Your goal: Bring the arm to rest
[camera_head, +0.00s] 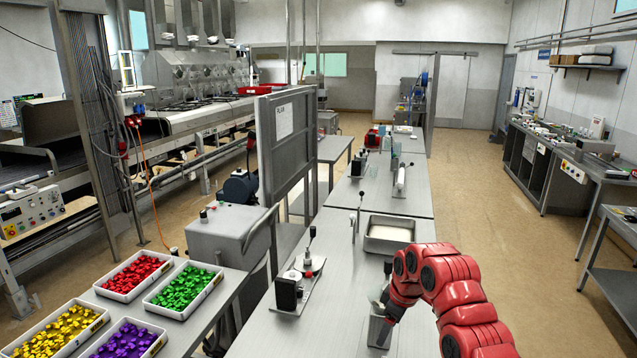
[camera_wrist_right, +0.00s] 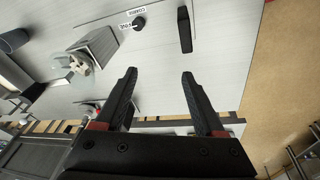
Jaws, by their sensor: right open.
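My right arm, red and jointed, comes in from the lower right of the head view and bends down over the grey workbench (camera_head: 340,262). Its gripper is mostly hidden behind the forearm and wrist there. In the right wrist view my right gripper (camera_wrist_right: 158,74) shows two black fingers standing wide apart with nothing between them. The bench surface lies beyond the fingertips. My left gripper is not in view.
A metal tray (camera_head: 390,247) of pale material and a small black device (camera_head: 287,295) stand near my arm. The wrist view shows a metal box (camera_wrist_right: 92,48), a black knob (camera_wrist_right: 138,23) and a black bar (camera_wrist_right: 185,30). Crates of coloured pieces, including green ones (camera_head: 183,290), are left.

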